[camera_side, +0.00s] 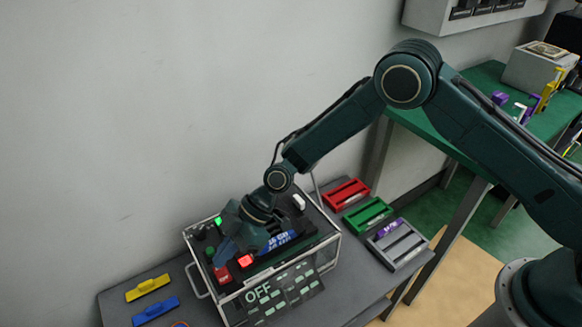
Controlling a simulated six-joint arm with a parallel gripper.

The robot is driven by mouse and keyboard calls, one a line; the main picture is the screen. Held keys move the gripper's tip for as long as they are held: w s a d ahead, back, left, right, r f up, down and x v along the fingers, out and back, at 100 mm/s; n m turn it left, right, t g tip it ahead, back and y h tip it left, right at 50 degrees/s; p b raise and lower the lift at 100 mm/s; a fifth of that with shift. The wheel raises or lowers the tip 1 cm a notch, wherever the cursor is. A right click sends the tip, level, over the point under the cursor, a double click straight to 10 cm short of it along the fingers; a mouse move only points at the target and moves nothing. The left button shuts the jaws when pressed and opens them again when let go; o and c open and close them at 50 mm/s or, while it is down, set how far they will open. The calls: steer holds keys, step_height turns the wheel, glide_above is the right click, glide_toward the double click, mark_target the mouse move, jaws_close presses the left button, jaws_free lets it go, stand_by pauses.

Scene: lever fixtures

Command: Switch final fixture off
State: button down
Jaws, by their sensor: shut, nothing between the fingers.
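A clear-walled fixture box (327,255) stands on the grey table against the wall. A dark panel on its front reads "OFF" (258,292). On its top I see a lit red square (246,260), a red labelled block (222,274), a small green light (218,221) and a blue labelled part (281,240). A white-tipped piece (299,202) stands at the back right of the top. My gripper (224,254) is shut and points down over the left part of the box top, close to the red block. I cannot tell whether it touches anything; the wrist hides part of the top.
Yellow (147,288) and blue (155,310) handled pieces lie left of the box. Red (346,194), green (367,215) and grey (397,244) slotted trays lie to its right. A green-topped bench (487,84) stands at the back right. The wall rises close behind the box.

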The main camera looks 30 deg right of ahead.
steer(key=v, duration=1)
steer(key=shift+r, duration=0.2)
steer(key=shift+s+d, duration=0.1)
steer(key=shift+s, duration=0.4)
steer(key=shift+f, duration=0.1)
glide_above(219, 281)
steer(key=d, duration=0.3)
step_height(219, 281, down, 7)
steer(key=shift+w, duration=0.1)
step_height(219, 281, down, 2)
steer(key=shift+f, duration=0.95)
